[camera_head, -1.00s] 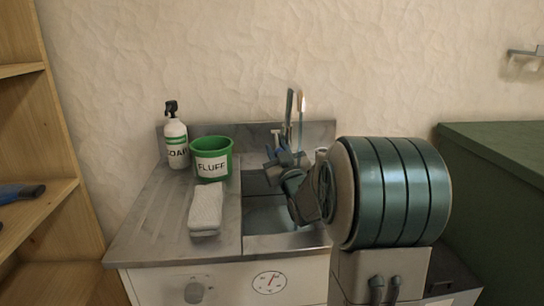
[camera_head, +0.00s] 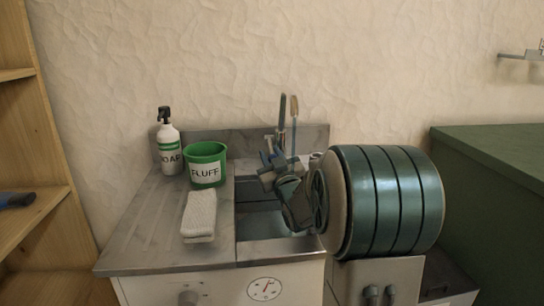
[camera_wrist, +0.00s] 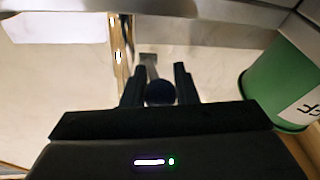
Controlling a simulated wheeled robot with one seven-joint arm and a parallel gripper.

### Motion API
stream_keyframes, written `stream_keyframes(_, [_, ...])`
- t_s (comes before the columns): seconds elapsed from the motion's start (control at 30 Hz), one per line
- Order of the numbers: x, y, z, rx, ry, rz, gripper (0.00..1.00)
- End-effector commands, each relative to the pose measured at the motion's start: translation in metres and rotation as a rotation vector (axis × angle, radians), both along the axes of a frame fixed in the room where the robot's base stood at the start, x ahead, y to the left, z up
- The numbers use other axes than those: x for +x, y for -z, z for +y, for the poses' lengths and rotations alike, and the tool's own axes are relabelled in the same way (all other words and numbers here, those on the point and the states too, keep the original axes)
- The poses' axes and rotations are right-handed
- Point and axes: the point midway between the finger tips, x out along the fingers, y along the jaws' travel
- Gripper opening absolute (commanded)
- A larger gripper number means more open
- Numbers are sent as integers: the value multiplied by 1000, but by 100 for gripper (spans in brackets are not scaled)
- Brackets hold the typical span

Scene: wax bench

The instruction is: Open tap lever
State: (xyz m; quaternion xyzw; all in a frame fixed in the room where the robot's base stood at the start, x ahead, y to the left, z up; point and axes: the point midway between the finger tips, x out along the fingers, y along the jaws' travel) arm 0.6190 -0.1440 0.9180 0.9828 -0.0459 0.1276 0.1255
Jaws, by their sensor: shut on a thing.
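The tap (camera_head: 283,112) rises at the back of the sink against the splashback, with a tall, thin neck. In the wrist view, my gripper (camera_wrist: 160,80) has its two dark fingers on either side of a dark round knob (camera_wrist: 160,93). A short grey metal piece, apparently the tap lever (camera_wrist: 148,62), shows just beyond the knob. In the head view, my gripper (camera_head: 268,158) is at the tap's left side above the sink, and it mostly hides the lever. The jaws are shut on the lever's knob.
The sink basin (camera_head: 262,224) lies below my gripper. Left of it are a white folded cloth (camera_head: 200,215), the green FLUFF pot (camera_head: 207,166) and a soap bottle (camera_head: 168,148). The pot (camera_wrist: 280,88) is close at right in the wrist view. A green cabinet (camera_head: 490,190) stands right.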

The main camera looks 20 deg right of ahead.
Motion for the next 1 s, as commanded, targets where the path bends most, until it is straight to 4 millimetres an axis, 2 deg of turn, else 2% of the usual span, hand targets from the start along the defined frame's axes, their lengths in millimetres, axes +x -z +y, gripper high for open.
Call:
stream_keyframes(0.03, [1,8,2,3,-3,19,0])
stream_keyframes(0.4, [1,8,2,3,-4,19,0])
stream_keyframes(0.43, [1,8,2,3,-4,19,32])
stream_keyframes(0.5, [1,7,2,3,-4,17,48])
stream_keyframes(0.83, [0,-1,-1,0,0,6,48])
stream_keyframes(1.0, [0,-26,1,0,-1,4,48])
